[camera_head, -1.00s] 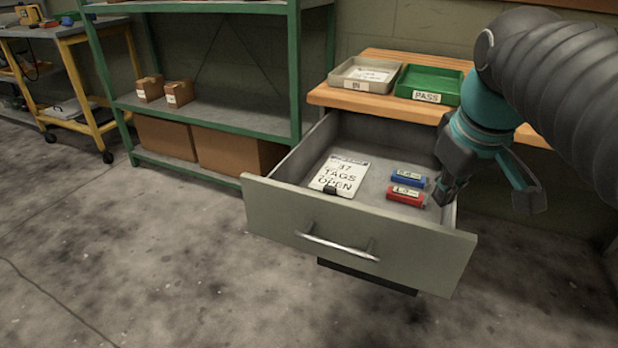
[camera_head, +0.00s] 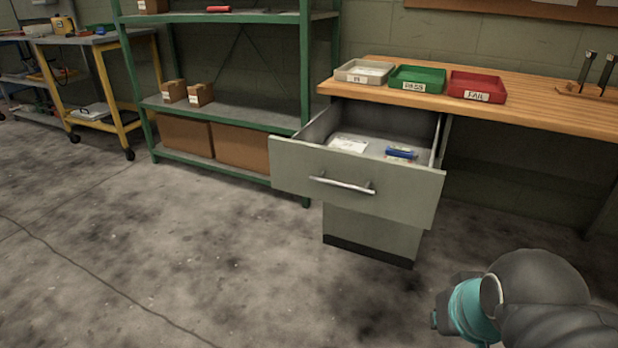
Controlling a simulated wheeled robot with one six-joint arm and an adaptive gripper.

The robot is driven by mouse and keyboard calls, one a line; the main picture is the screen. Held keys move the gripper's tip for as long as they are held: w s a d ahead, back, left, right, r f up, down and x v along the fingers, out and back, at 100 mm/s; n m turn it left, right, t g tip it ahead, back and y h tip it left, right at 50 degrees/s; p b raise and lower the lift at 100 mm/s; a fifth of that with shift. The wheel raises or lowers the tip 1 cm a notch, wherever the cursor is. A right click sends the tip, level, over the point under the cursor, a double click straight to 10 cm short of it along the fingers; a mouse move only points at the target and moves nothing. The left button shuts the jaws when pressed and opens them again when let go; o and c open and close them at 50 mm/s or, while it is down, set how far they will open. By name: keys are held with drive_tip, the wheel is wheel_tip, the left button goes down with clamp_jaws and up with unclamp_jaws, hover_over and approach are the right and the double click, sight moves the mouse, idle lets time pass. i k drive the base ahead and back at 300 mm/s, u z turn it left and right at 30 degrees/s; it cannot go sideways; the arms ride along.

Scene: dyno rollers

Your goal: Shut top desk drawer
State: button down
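The top desk drawer (camera_head: 290,166) is pulled well out from under the wooden desk top. Its grey front carries a silver bar handle (camera_head: 342,186). Inside lie a white tag card (camera_head: 348,144) and a blue item (camera_head: 400,153); a bit of red shows just below the blue one. My arm is at the lower right, apart from the drawer and in front of it. My gripper is mostly hidden behind the teal wrist, with only a dark part showing (camera_head: 437,318); its fingers cannot be made out.
The wooden desk (camera_head: 540,103) bears a grey IN tray (camera_head: 364,72), a green PASS tray (camera_head: 417,79) and a red FAIL tray (camera_head: 477,87). A green shelf rack (camera_head: 240,113) stands left of the drawer. The concrete floor in front is clear.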

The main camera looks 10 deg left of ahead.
sight(303, 164)
drive_tip(key=k, duration=0.3)
drive_tip(key=z, duration=1.65)
drive_tip(key=i, duration=1.3)
drive_tip(key=u, duration=2.4)
